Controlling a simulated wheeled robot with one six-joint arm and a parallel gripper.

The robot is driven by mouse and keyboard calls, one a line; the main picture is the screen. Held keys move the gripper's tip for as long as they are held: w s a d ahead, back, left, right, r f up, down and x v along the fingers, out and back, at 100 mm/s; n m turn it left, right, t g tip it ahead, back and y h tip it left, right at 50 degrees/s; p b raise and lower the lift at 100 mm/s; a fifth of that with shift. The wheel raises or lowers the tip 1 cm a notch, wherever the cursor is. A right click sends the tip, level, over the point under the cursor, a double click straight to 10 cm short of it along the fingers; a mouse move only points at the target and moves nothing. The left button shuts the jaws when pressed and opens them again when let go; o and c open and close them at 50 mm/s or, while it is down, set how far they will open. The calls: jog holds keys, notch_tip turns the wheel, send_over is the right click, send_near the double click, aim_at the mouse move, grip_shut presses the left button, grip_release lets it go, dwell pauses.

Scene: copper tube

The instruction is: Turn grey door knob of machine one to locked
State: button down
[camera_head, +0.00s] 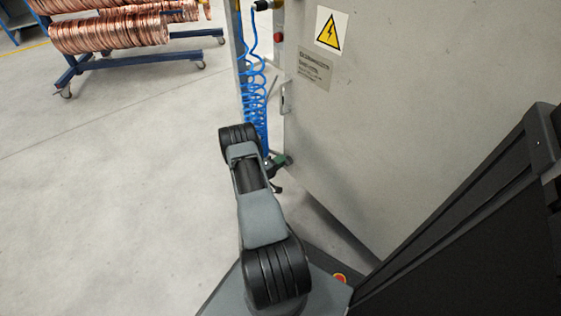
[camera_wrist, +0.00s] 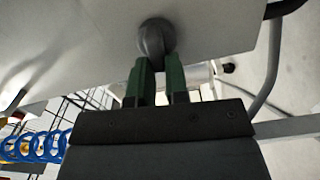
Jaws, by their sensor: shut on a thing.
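The grey door knob (camera_wrist: 156,36) is a rounded knob on the pale panel of the machine (camera_wrist: 215,25) in the wrist view. My gripper (camera_wrist: 158,64) has two green fingers that reach up to the knob and are shut on it. In the head view my gripper (camera_head: 277,163) is at the left edge of the grey machine cabinet (camera_head: 375,120), low down. The knob is hidden there behind my arm and gripper. The knob's exact turn angle cannot be told.
A yellow warning sign (camera_head: 331,31) and a metal handle (camera_head: 286,98) are on the cabinet. A coiled blue hose (camera_head: 254,90) hangs beside its left edge. A wheeled blue rack with copper coils (camera_head: 110,33) stands at the back left. The floor on the left is clear.

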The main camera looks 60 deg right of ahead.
jog(key=shift+s+f+n, duration=0.1)
jog(key=shift+f+n, duration=0.05)
jog(key=shift+n, duration=0.45)
dwell(0.3)
jog(key=c, duration=1.1)
grip_release()
jog(key=p+v, duration=0.3)
jog(key=v, duration=1)
jog(key=shift+w+a+p, duration=0.25)
jog(key=shift+a+p, duration=0.1)
